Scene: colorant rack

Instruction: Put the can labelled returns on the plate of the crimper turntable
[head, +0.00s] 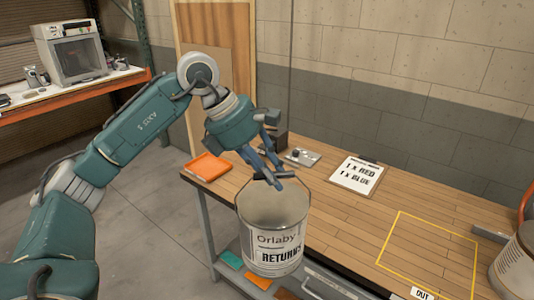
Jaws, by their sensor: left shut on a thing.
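The can labelled returns (273,240) is a grey-white open-topped pail with a "RETURNS" label. It looks upright and hangs in front of the wooden table's near edge. My left gripper (270,176) is above the can's far rim, shut on its thin wire handle, as far as I can tell at this size. The inside of the can looks empty, but its bottom is hidden. I cannot make out a crimper turntable or its plate in this view. My right gripper is not in view.
A yellow outlined area (428,250) is bare. Another can (516,268) stands at the right edge.

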